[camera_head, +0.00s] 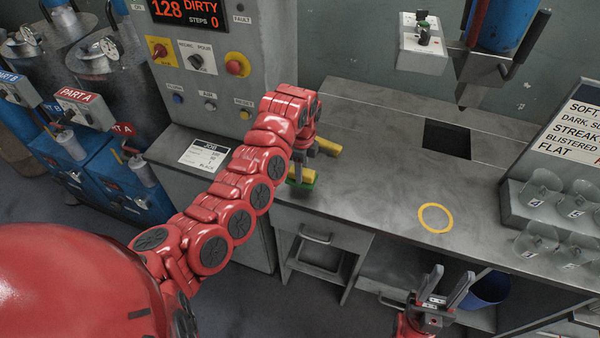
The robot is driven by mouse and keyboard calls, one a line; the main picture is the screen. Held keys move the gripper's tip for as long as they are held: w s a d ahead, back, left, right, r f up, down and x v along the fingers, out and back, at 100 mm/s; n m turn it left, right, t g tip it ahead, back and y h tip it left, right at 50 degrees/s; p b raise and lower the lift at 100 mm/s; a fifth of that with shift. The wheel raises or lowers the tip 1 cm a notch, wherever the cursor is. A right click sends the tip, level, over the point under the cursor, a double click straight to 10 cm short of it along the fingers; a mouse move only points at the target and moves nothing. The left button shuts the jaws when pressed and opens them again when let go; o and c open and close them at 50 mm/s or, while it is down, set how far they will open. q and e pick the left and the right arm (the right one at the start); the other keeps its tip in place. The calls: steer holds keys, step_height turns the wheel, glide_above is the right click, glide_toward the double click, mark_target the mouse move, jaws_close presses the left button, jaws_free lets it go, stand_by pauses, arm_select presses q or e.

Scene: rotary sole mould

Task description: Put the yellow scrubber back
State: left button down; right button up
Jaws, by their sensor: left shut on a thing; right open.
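My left gripper (304,170) is at the left end of the grey counter, low at its front edge, fingers pointing down. It is shut on the yellow scrubber (299,172), which shows a yellow part over a green face and is partly hidden by the fingers. Another yellow piece (327,146) shows just right of the wrist; I cannot tell whether it belongs to the same thing. My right gripper (446,287) is open and empty, fingers up, in front of the counter at the lower right.
A yellow ring (435,204) marks the bare counter (372,185). A square dark opening (447,139) lies behind it, below a blue nozzle unit (497,30). A rack (512,205) of clear cups stands right. A control cabinet (250,85) stands behind my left arm.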

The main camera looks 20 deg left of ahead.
arm_select(q)
steer(key=shift+w+a, duration=0.3)
steer(key=shift+w, duration=0.1)
steer(key=shift+w+a+p, duration=0.15)
steer(key=shift+w+p, duration=0.2)
steer(key=shift+p, duration=0.05)
step_height(320, 180, down, 3)
steer(key=p, duration=0.2)
steer(key=shift+w+a+p, duration=0.1)
steer(key=shift+w+p, duration=0.05)
steer(key=shift+p, duration=0.15)
steer(key=shift+f, duration=0.25)
steer(key=shift+f, duration=0.1)
steer(key=shift+w+f, duration=0.1)
steer(key=shift+f, duration=0.05)
steer(key=shift+c, duration=2.3)
jaws_free()
